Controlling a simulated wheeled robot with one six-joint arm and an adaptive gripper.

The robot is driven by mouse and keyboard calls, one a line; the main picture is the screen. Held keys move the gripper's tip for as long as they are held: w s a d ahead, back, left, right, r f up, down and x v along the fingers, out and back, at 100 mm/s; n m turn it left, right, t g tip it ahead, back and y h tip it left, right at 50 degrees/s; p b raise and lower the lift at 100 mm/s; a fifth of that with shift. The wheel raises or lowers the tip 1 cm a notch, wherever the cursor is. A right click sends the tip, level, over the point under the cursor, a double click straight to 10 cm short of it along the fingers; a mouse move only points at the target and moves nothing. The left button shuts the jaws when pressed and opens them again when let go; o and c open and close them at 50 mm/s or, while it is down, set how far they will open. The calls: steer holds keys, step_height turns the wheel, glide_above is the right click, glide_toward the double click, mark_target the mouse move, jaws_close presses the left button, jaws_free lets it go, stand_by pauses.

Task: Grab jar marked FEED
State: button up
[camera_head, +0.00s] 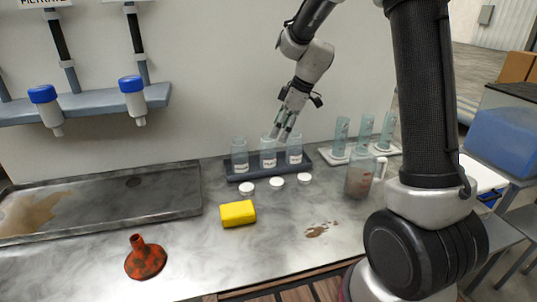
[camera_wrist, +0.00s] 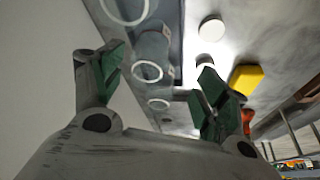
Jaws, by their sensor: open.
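Three clear open jars with white labels stand in a row in a dark rack (camera_head: 310,163): a left jar (camera_head: 240,160), a middle jar (camera_head: 268,158) and a right jar (camera_head: 294,157). The label lettering is too small to read surely, so I cannot tell which is FEED. My gripper (camera_head: 283,134) is open, pointing down at the middle and right jars' rims, in front of or above them. In the wrist view, the jar rims show as pale rings, one ring (camera_wrist: 147,70) between the spread green-padded fingers (camera_wrist: 160,62). No jar is visibly gripped.
White lids (camera_head: 277,180) lie before the rack. A yellow sponge (camera_head: 238,213) and rusty orange funnel (camera_head: 145,258) lie nearer. Right of the rack stand glass cylinders (camera_head: 341,135) and a beaker-like jug (camera_head: 359,180). A stained tray (camera_head: 100,195) is left. The wall is close behind.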

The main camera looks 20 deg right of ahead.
mark_target(268, 147)
steer(key=shift+n, duration=0.3)
steer(key=x, duration=0.3)
steer(key=w+x, duration=0.1)
steer(key=x, duration=0.5)
steer(key=shift+w+a, duration=0.2)
steer(key=shift+w, duration=0.1)
steer(key=c, duration=1.1)
